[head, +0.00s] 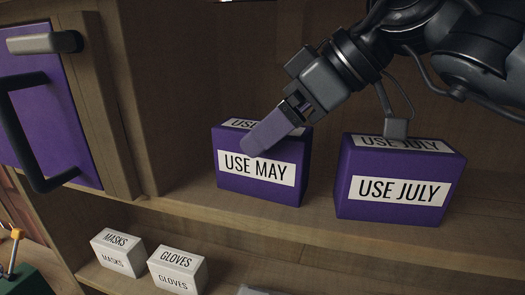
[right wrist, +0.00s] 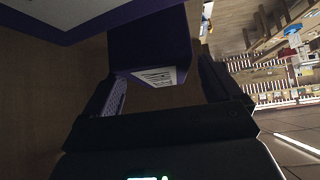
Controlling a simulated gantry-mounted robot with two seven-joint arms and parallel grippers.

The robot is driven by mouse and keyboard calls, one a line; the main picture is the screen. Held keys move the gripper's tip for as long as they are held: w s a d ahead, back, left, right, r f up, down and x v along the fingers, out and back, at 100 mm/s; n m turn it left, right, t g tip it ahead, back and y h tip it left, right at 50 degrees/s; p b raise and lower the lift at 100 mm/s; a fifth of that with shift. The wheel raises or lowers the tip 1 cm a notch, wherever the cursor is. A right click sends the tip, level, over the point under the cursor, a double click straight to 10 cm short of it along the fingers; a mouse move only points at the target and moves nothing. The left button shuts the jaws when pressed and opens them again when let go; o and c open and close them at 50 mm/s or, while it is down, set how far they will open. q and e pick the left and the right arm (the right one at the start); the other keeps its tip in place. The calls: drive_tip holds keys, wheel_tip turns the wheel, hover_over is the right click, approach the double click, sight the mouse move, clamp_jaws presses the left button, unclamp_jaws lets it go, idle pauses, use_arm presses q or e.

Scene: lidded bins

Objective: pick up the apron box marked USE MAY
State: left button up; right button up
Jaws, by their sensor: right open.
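The purple apron box marked USE MAY (head: 226,183) stands upright on the wooden shelf in the head view, with white labels on its front and top. My right gripper (head: 262,136) reaches in from the upper right and overlaps the box's top and upper front. Only one finger shows clearly there; contact cannot be told. In the right wrist view the right gripper (right wrist: 162,78) is open, its two fingers spread. A purple box (right wrist: 150,45) shows between and beyond them; its label is unreadable. My left gripper is not in view.
A purple box marked USE JULY (head: 350,190) stands to the right, with a gap between the two. Small white boxes marked MASKS (head: 118,252) and GLOVES (head: 177,270) are on the shelf below. A purple door (head: 60,125) with a black handle is at the left.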

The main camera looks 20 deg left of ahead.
drive_tip(key=shift+a, duration=0.65)
drive_tip(key=shift+a+f, duration=0.25)
drive_tip(key=shift+f, duration=0.2)
drive_tip(key=c, duration=1.2)
